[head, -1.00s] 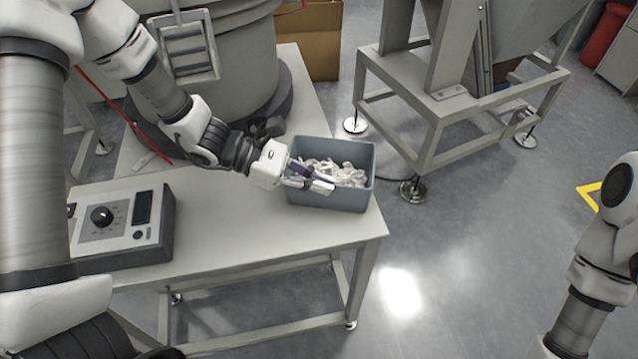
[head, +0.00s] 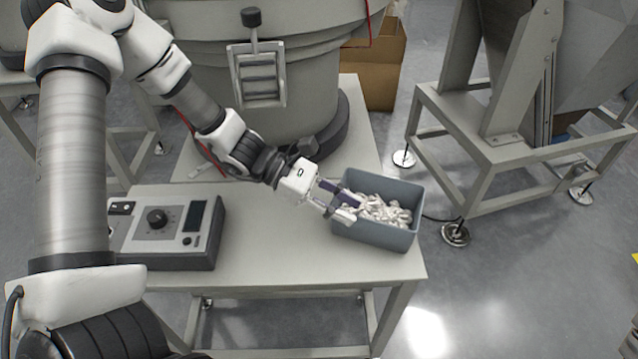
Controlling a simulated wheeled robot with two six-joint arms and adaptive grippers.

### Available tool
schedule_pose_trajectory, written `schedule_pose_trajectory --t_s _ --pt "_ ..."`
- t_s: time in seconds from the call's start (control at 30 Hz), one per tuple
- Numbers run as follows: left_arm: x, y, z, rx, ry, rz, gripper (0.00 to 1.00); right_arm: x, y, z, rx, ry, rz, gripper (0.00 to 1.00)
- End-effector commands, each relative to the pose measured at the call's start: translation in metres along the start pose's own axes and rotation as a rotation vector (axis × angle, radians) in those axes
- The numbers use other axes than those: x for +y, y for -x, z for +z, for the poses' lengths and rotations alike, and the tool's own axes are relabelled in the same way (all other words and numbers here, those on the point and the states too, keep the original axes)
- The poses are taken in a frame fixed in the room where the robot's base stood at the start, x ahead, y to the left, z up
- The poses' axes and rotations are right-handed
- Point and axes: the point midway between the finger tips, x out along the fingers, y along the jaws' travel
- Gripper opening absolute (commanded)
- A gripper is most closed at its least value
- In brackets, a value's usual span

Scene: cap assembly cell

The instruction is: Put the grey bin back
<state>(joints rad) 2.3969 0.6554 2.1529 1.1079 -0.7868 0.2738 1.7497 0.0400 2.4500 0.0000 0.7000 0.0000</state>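The grey bin (head: 375,234) stands upright on the right end of the light table, near its front right corner. It is filled with pale, whitish small parts (head: 385,210). My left gripper (head: 352,208) is at the bin's left side, with its fingertips over the left rim. Its two fingers look spread apart, with a gap between them and nothing clearly held. Whether a finger touches the rim cannot be told. My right gripper is out of view.
A control box with a knob (head: 165,228) sits on the table (head: 290,265) left of the bin. A large round grey machine (head: 290,75) stands behind. A cardboard box (head: 385,75) is on the floor beyond, and a metal-framed stand (head: 520,150) is to the right.

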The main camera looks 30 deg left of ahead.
Motion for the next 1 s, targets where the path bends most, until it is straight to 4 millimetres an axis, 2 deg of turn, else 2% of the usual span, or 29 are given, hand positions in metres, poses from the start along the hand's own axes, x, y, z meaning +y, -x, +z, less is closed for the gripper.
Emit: schedule_pose_trajectory --t_s 0.03,0.1,0.23,0.33,0.47,1.0 --pt "0.002 0.016 0.008 -0.006 0.0 0.009 0.31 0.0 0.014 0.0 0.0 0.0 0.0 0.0" --pt "0.002 0.034 0.009 -0.007 0.0 0.009 0.31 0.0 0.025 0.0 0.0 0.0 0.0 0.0" --pt "0.002 0.06 0.009 -0.005 0.001 0.009 0.31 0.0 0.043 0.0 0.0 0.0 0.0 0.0" --pt "0.001 0.072 0.006 -0.003 0.001 0.005 0.31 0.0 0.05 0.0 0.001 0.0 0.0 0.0" --pt "0.001 0.077 0.002 0.0 -0.001 0.004 0.31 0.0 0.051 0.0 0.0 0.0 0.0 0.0" --pt "0.0 0.076 0.0 0.001 -0.001 0.001 0.31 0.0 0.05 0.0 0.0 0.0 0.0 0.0"
